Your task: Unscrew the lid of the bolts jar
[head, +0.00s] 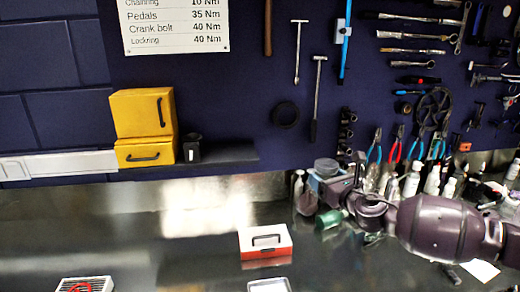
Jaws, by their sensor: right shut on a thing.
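My right gripper (338,186) is at the back of the bench, right of centre, with its arm coming in from the right. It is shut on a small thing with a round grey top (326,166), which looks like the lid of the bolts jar. The fingers and wrist hide most of what is under this top, so I cannot tell whether it sits on the jar or is apart from it. No label can be read. My left gripper is not in view.
A green bottle (330,219) lies close below my right gripper. Several bottles (412,180) crowd the bench behind my arm. A red and white box (265,243) stands in front. Yellow bins (144,127) are at the wall. The bench's left part (110,235) is mostly clear.

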